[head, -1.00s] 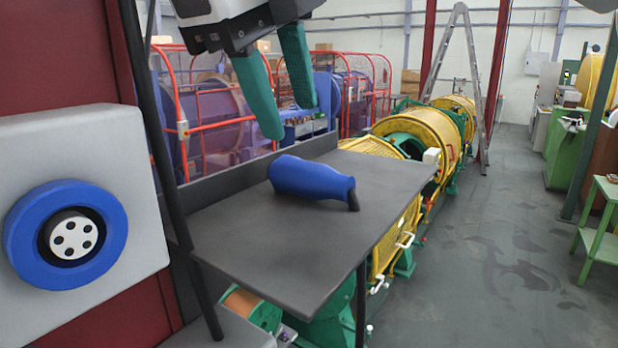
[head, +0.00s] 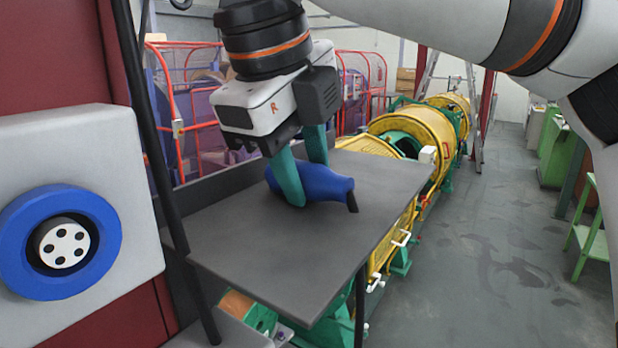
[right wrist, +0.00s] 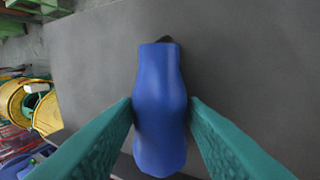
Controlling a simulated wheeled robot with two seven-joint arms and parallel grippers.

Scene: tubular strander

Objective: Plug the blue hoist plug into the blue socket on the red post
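The blue hoist plug (head: 325,184) lies on its side on the dark grey shelf, its dark narrow end toward the right. My right gripper (head: 299,185) is lowered over its fat end, one green finger on each side. The right wrist view shows the plug (right wrist: 161,105) between the fingertips (right wrist: 161,102), which look open and very close to its sides; contact is unclear. The blue socket (head: 27,236), a ring around a white face with several dark holes, is on a grey box at left on the red post (head: 60,50). My left gripper is not in view.
The shelf (head: 270,270) is otherwise bare, with a raised back edge and a dark upright bar (head: 150,130) between it and the socket box (head: 135,180). Yellow-green machinery (head: 420,130) and red railings stand behind. Open floor lies at right.

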